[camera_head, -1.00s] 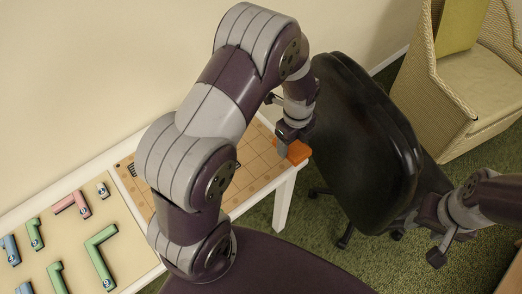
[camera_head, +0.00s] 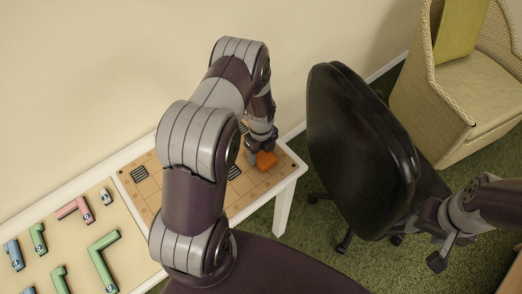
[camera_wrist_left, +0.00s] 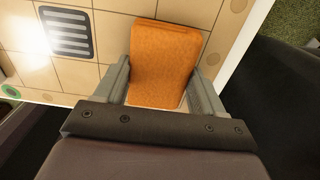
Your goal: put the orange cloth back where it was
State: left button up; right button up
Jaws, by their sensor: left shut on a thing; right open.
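The orange cloth (camera_head: 266,160) is a small folded block at the right part of a tan grid board on the white table. It also shows in the left wrist view (camera_wrist_left: 165,60), between the two fingers of my left gripper (camera_wrist_left: 163,85). My left gripper (camera_head: 262,150) is shut on the cloth, over the board; I cannot tell whether the cloth touches the board. My right gripper (camera_head: 442,248) is open and empty at the lower right, over the green carpet, away from the table.
The grid board (camera_head: 268,185) has dark striped squares (camera_wrist_left: 67,33). Green, blue and pink numbered pieces (camera_head: 103,262) lie on the table's left part. A black office chair (camera_head: 350,130) stands close to the table's right end. A wicker armchair (camera_head: 440,100) is at the back right.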

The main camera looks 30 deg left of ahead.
aim_at(262, 154)
pick_arm(q)
jog(key=shift+f, duration=0.2)
jog(key=o, duration=1.1)
jog(key=shift+r, duration=0.6)
notch_tip(262, 154, up, 12)
jog(key=s+d+r+n, duration=0.2)
jog(key=s+r+n, duration=0.1)
jog(key=n, duration=0.4)
jog(key=s+d+r+n+t, duration=0.1)
jog(key=s+d+r+n, duration=0.2)
jog(key=s+n, duration=0.3)
jog(key=s+d+r+n, duration=0.3)
jog(key=s+n, duration=0.1)
jog(key=n, duration=0.5)
jog(key=shift+s+d+r+b, duration=0.1)
jog(key=shift+s+b, duration=0.2)
jog(key=shift+b, duration=0.1)
